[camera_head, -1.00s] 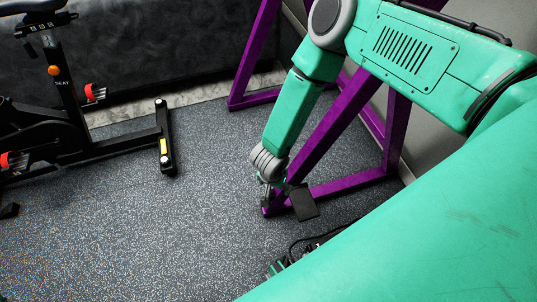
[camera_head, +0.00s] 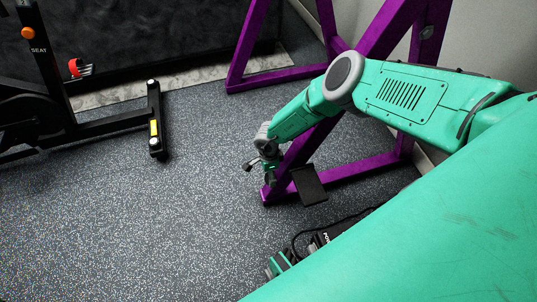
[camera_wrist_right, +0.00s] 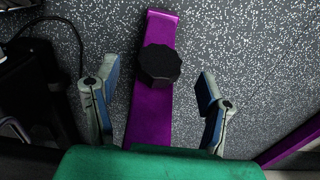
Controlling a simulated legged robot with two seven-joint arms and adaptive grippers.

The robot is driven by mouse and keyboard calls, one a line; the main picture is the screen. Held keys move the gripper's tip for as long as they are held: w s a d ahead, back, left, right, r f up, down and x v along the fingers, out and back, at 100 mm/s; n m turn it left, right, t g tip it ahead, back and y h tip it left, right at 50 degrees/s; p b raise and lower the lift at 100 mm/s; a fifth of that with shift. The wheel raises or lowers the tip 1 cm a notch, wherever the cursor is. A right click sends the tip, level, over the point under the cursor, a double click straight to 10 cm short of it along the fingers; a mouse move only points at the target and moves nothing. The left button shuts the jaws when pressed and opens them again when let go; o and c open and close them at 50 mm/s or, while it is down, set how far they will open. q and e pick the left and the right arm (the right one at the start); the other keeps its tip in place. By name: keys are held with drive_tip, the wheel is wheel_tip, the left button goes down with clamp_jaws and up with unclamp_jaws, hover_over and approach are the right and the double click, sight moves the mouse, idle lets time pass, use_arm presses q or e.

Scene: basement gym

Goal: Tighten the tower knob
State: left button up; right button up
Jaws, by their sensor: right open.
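The tower knob (camera_wrist_right: 160,66) is black and many-sided. It sits on a purple beam (camera_wrist_right: 150,118) of the tower in the right wrist view. My right gripper (camera_wrist_right: 158,82) is open, with one finger to each side of the beam and the knob between and slightly beyond the tips; neither finger touches it. In the head view my right gripper (camera_head: 260,173) is by the near end of the purple frame (camera_head: 345,172). The knob cannot be made out clearly there.
A black flat plate (camera_head: 309,185) is beside my right gripper. A black box with teal corners and a cable (camera_head: 318,240) lies nearer. An exercise bike (camera_head: 60,130) stands at the left. The speckled floor (camera_head: 160,225) between is clear.

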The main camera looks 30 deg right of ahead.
sight(268, 179)
drive_tip(key=shift+f+b, duration=0.75)
drive_tip(key=shift+f, duration=1.2)
